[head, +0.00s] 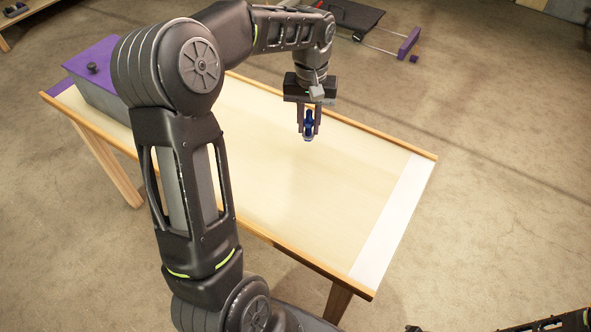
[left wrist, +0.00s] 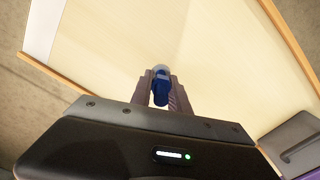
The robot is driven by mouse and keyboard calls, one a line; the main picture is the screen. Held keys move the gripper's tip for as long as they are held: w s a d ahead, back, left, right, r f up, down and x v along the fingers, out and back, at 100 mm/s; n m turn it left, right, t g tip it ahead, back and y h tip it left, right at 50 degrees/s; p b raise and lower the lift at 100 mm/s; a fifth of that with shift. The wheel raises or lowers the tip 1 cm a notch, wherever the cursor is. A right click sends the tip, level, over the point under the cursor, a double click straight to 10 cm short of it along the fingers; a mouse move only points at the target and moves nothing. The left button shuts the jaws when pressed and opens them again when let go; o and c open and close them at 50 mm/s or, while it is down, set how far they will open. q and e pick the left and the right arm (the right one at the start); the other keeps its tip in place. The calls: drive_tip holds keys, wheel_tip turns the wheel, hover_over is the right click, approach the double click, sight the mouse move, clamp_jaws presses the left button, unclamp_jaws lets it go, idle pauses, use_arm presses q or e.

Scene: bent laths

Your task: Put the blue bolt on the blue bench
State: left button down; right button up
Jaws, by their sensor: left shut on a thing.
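My left gripper (head: 309,118) is shut on the blue bolt (head: 308,128), over the pale wooden top of a table (head: 270,185). The bolt hangs between the two fingers, and its rounded end shows below them. In the left wrist view the bolt (left wrist: 160,88) sits between the fingertips of the left gripper (left wrist: 161,92), with the tabletop (left wrist: 205,50) behind it. The bolt appears to be above the surface. I cannot make out a bench that is clearly blue.
The table has raised wooden edges and a white strip (head: 392,222) at its right end. A grey box with a purple lid (head: 95,62) stands at its left end. A dark-topped stand with a purple end piece (head: 409,42) is on the floor behind. The tabletop's middle is clear.

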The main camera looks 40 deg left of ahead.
use_arm(q)
drive_tip(key=a, duration=0.1)
drive_tip(key=s+a, duration=0.1)
drive_tip(key=n, duration=0.1)
drive_tip(key=shift+s+a, duration=0.25)
drive_tip(key=shift+a, duration=0.15)
drive_tip(key=shift+f, duration=3.15)
drive_tip(key=shift+f, duration=0.1)
drive_tip(key=shift+f, duration=1.75)
